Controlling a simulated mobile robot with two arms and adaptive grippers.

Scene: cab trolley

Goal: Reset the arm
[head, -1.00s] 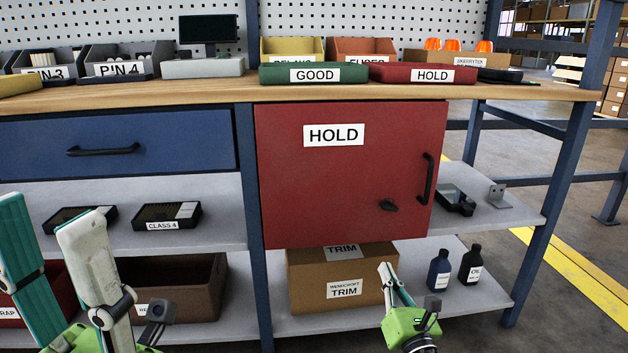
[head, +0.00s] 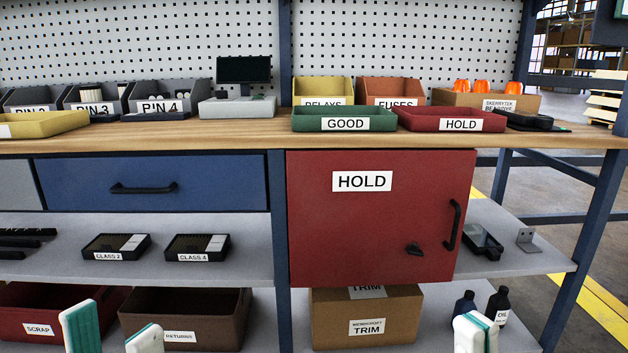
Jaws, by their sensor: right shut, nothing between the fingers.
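My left gripper (head: 112,334) shows only its two fingertips at the bottom left edge, in front of the lower shelf bins. The fingers, white with teal pads, stand apart with nothing seen between them. My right gripper (head: 475,333) shows only its white and teal fingertips at the bottom edge, right of the TRIM carton (head: 405,304). Its fingers are together and hold nothing. Both gripper bodies and the arms are below the picture.
The workbench top (head: 240,135) carries the green GOOD tray (head: 345,112) and red HOLD tray (head: 450,114). Below is a closed red HOLD cabinet (head: 375,230) beside a closed blue drawer (head: 215,178). Dark bottles (head: 500,300) stand behind my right fingertips.

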